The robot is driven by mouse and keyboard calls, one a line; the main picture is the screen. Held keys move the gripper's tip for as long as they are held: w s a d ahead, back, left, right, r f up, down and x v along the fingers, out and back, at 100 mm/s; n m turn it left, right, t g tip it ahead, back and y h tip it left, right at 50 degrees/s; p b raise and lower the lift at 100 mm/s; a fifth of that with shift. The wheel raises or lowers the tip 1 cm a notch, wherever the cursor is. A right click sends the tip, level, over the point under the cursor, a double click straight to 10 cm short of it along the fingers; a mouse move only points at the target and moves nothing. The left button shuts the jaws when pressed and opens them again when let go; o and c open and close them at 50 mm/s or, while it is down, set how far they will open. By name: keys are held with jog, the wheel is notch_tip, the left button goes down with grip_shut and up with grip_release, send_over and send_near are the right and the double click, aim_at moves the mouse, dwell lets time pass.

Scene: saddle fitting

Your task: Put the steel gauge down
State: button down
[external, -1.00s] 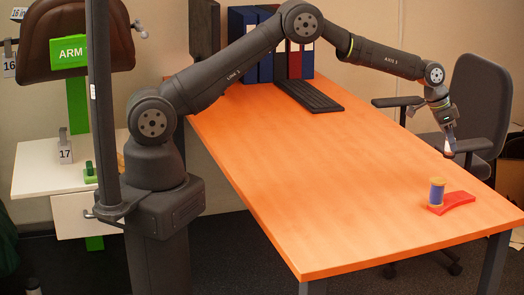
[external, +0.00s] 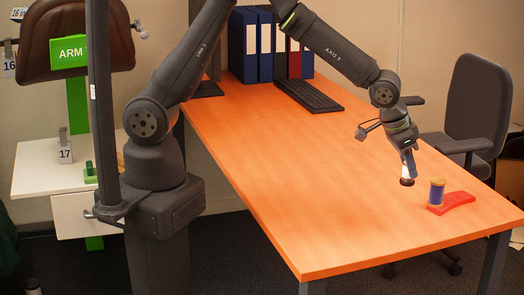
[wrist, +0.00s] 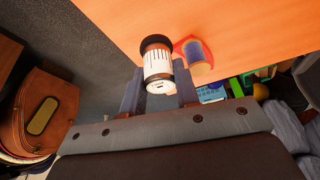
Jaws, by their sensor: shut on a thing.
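In the external view the gauge (external: 407,182) hangs below the fingertips, above the right part of the orange table. In the wrist view it sticks out from between the two fingers (wrist: 160,90). A blue spool with tan ends (external: 437,192) stands upright on a red curved piece (external: 459,201), just right of the gauge. The spool also shows in the wrist view (wrist: 198,68).
The orange table (external: 330,200) is bare across its middle and front. A black keyboard (external: 310,96) and several binders (external: 265,45) are at the back. A grey chair (external: 480,105) stands beyond the right edge. A brown bag-like thing (wrist: 45,115) shows at the left in the wrist view.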

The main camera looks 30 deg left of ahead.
jog(key=s+a, duration=0.4)
jog(key=s, duration=0.2)
jog(key=w+f, duration=0.2)
jog(key=w, duration=0.1)
jog(key=w+f, duration=0.3)
jog(key=w, duration=0.1)
jog(key=w+f, duration=0.2)
jog(key=w, duration=0.2)
jog(key=shift+w+a+f, duration=0.1)
jog(key=shift+w+f, duration=0.05)
jog(key=shift+w, duration=0.05)
jog(key=shift+f, duration=1.95)
jog(key=shift+f, duration=0.15)
jog(key=c, duration=1.1)
grip_release()
